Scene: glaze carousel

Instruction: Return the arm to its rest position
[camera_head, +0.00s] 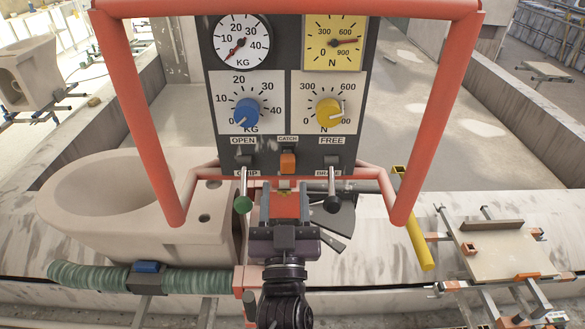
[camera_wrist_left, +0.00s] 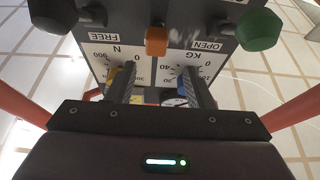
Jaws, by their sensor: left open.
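My left gripper (camera_head: 285,196) is just below the lower edge of a dark control panel (camera_head: 277,95) in the head view. In the left wrist view its two fingers (camera_wrist_left: 158,72) are apart, with nothing seen between them. The panel's orange catch (camera_head: 288,161) is just above the gripper; it also shows in the wrist view (camera_wrist_left: 156,41). A green-knobbed lever (camera_head: 243,204) hangs down left of the gripper, and a black-knobbed lever (camera_head: 332,204) hangs down right of it. My right gripper is in neither view.
A red tubular frame (camera_head: 434,110) surrounds the panel. A pale toilet bowl (camera_head: 100,200) lies at left, above a green ribbed hose (camera_head: 90,277). A yellow bar (camera_head: 415,230) and a flat board on a metal frame (camera_head: 500,253) are at right.

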